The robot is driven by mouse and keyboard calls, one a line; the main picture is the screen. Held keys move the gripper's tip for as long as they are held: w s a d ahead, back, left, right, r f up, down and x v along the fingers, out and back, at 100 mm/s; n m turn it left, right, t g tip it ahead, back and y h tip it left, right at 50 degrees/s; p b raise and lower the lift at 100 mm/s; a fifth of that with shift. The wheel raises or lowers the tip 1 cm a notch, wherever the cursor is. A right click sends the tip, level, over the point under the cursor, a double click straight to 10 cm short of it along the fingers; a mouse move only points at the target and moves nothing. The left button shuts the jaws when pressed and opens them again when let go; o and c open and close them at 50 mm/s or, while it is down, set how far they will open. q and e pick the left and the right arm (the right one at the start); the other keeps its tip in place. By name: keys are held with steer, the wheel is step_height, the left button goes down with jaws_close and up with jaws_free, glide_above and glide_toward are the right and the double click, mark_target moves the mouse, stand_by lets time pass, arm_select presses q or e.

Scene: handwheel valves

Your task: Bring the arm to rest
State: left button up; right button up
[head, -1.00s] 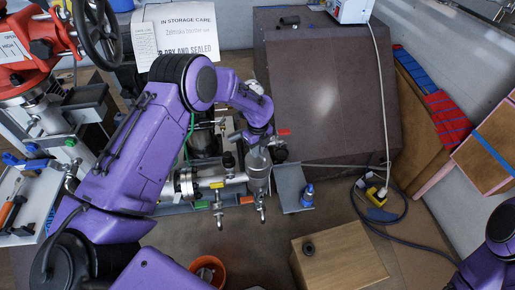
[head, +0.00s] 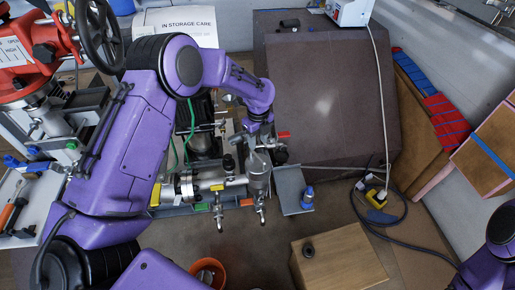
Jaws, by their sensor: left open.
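My purple left arm (head: 130,140) comes in from the left, bends at its elbow (head: 182,65) and reaches over the pipe assembly. My left gripper (head: 257,142) is small and points down above the metal pipe fittings (head: 220,184). Its fingers are hard to make out against the fittings, but they are open. I cannot tell whether they touch anything. A black handwheel (head: 98,34) on a red valve body (head: 32,45) stands at the upper left, apart from the gripper. Part of my purple right arm (head: 503,228) shows at the lower right; its gripper is out of view.
A large brown sloped box (head: 325,90) stands behind and right of the gripper. A black cable (head: 405,205) lies at right. A paper sign (head: 180,24) stands behind the elbow.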

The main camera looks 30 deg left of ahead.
arm_select(q)
steer(key=shift+r, duration=1.5)
